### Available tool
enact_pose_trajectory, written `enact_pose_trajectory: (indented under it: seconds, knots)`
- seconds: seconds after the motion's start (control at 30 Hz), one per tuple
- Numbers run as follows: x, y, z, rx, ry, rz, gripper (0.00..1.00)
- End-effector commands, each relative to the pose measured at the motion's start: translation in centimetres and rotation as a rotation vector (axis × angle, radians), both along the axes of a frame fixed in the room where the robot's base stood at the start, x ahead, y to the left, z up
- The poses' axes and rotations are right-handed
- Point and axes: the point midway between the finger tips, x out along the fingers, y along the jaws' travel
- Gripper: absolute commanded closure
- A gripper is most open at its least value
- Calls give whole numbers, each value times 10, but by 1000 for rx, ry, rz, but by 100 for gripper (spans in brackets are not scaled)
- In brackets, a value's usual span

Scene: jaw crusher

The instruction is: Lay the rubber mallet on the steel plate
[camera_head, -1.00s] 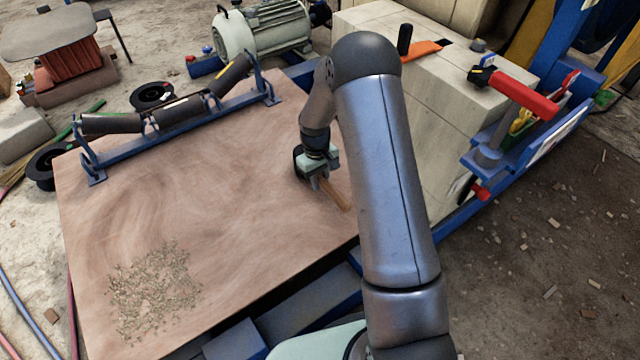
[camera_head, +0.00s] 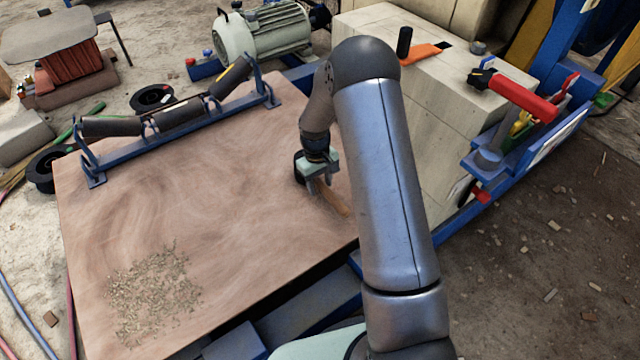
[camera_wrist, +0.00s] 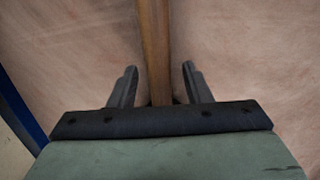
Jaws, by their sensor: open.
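The mallet's wooden handle (camera_head: 334,200) lies at the right edge of a large brown, swirl-marked plate (camera_head: 200,215). A dark part (camera_head: 299,167), which looks like the mallet's head, shows just left of my gripper and is mostly hidden by it. My gripper (camera_head: 318,190) is open, low over the plate, with its fingers on either side of the handle. In the wrist view the handle (camera_wrist: 154,45) runs between the two spread fingers of my gripper (camera_wrist: 159,75), with a gap on each side. The mallet head is not visible there.
A blue roller frame (camera_head: 175,115) stands along the plate's far edge. Grit (camera_head: 150,290) covers its near left corner. A pale block (camera_head: 430,120) rises close right of my gripper, with a red-handled tool (camera_head: 515,95) beyond. The plate's middle is clear.

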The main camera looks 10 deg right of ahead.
Motion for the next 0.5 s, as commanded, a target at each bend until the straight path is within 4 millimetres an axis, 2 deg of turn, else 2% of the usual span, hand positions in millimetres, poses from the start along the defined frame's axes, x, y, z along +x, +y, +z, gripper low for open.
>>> enact_pose_trajectory:
  seconds: [0.03,0.3,0.5]
  knots:
    - [2,0,13,0,-3,0,56]
    - [8,3,72,1,-5,-1,56]
    - [11,5,102,1,-3,0,56]
